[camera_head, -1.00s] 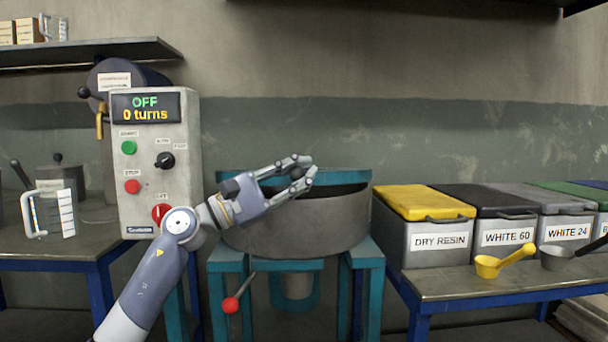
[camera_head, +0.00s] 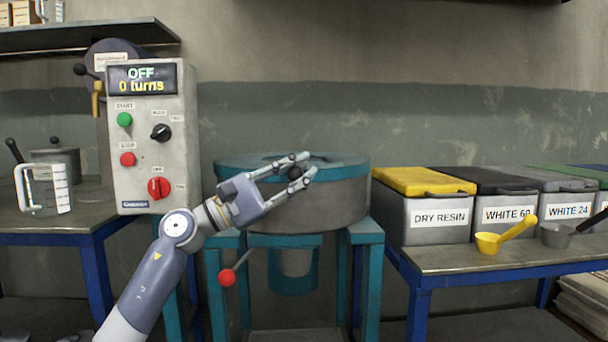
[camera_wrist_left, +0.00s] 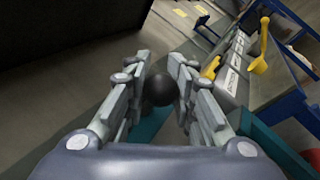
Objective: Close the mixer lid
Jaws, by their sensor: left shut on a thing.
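The mixer is a wide grey drum (camera_head: 330,205) on a teal stand, in the middle of the head view. Its teal lid (camera_head: 345,166) lies about level on the drum, with no dark gap visible at the rim. My left gripper (camera_head: 298,172) is over the front of the lid, its fingers pointing right. In the left wrist view my left gripper (camera_wrist_left: 160,78) is shut on a black ball knob (camera_wrist_left: 159,92), which seems to be the lid's handle. The fingers and hand hide part of the lid in the head view. My right gripper is not in view.
A control box (camera_head: 150,140) reading OFF and 0 turns stands left of the drum. A red-knobbed lever (camera_head: 227,278) sticks out below. Lidded bins, including DRY RESIN (camera_head: 436,222), and a yellow scoop (camera_head: 488,243) are on the right table (camera_head: 450,262).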

